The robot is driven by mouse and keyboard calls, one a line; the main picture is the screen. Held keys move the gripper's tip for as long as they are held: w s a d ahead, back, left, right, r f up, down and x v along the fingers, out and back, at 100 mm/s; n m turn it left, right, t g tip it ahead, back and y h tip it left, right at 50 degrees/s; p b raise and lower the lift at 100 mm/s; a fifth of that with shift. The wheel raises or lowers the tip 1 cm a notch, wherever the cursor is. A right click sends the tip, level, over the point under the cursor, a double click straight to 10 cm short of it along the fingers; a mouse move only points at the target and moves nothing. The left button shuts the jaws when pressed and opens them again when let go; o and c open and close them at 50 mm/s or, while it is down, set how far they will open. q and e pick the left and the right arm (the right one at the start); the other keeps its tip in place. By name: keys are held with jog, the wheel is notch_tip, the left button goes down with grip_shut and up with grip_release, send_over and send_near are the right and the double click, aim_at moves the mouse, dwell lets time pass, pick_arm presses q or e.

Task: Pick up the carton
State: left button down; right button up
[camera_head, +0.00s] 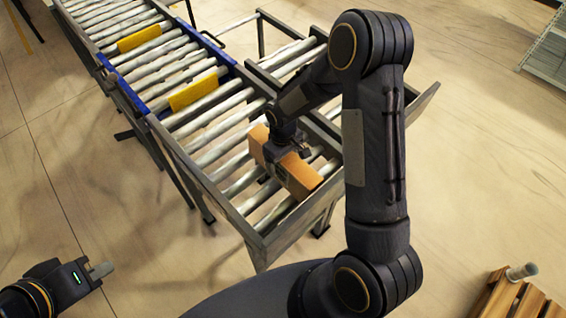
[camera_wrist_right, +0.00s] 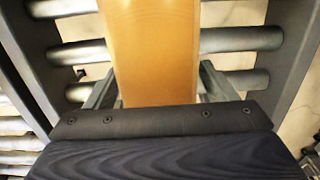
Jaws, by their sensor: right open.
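The carton (camera_head: 303,177) is an orange-brown box lying on the rollers near the close end of the conveyor. In the right wrist view the carton (camera_wrist_right: 150,50) runs up the middle of the picture. My right gripper (camera_head: 284,160) is over the carton, and its arm hides part of it. In the right wrist view the right gripper's fingers (camera_wrist_right: 155,90) stand on both sides of the carton, open, with a gap visible beside it. My left gripper (camera_head: 101,271) is at the lower left, far from the carton; its finger spacing is unclear.
The roller conveyor (camera_head: 212,190) has raised metal side rails and an end rail close to the carton. Yellow pieces (camera_head: 193,90) lie across the rollers further back. A wooden pallet (camera_head: 520,300) is at the lower right. A grey rack (camera_head: 548,55) stands at the upper right.

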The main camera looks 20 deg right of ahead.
jog(key=c, duration=1.4)
jog(key=shift+r, duration=0.1)
